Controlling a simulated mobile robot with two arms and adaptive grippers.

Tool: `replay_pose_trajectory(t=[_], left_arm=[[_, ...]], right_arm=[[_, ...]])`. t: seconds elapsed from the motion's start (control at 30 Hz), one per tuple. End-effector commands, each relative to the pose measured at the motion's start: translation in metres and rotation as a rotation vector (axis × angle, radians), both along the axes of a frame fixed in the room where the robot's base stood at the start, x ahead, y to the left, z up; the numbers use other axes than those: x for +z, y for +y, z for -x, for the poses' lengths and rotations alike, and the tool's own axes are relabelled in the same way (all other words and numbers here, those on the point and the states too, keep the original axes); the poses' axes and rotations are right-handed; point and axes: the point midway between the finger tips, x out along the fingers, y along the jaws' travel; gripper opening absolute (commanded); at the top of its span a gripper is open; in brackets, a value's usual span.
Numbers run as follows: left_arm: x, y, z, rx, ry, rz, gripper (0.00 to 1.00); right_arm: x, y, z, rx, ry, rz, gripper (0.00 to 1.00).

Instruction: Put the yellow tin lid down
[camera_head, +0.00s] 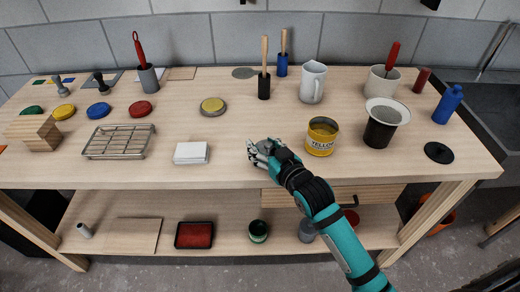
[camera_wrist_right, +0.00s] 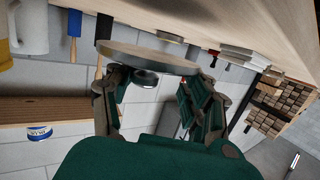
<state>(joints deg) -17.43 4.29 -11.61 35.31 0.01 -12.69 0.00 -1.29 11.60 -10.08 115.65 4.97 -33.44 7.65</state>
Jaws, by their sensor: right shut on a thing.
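The open tin labelled YELLOW (camera_head: 321,137) stands upright on the bench, with yellow showing inside. My right gripper (camera_head: 262,150) is near the bench's front edge, left of the tin. In the wrist view my right gripper (camera_wrist_right: 153,80) is shut on a round, flat, greyish disc, the tin lid (camera_wrist_right: 148,56). The lid is clear of the tin. Fingers hide much of it in the head view, and I cannot tell its height above the bench there. My left gripper is not in view.
A white block stack (camera_head: 191,153) and wire rack (camera_head: 118,142) lie left of the gripper. Bare wood (camera_head: 235,140) shows between stack and gripper. A black disc (camera_head: 438,152) lies at right.

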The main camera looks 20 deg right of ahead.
Motion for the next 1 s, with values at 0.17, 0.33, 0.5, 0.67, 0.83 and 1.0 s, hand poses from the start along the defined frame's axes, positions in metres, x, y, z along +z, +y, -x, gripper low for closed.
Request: replay_pose_trajectory(t=[0.17, 0.33, 0.5, 0.67, 0.83, 1.0], left_arm=[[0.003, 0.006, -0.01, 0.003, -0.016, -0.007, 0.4], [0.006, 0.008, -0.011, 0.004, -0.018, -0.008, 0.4], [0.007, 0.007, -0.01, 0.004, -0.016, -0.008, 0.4], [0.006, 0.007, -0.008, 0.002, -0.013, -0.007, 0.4], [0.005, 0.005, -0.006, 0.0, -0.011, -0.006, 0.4], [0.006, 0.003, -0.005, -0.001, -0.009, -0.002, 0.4]], right_arm=[[-0.002, 0.005, -0.017, -0.001, 0.002, 0.002, 0.29], [-0.023, 0.005, -0.017, -0.001, 0.006, 0.001, 0.29], [-0.038, 0.005, -0.017, -0.001, 0.002, 0.002, 0.29], [-0.038, 0.005, -0.017, -0.001, 0.001, 0.001, 0.29], [-0.041, 0.005, -0.017, -0.001, 0.002, 0.002, 0.29], [-0.04, 0.005, -0.017, -0.001, 0.001, 0.001, 0.73]])
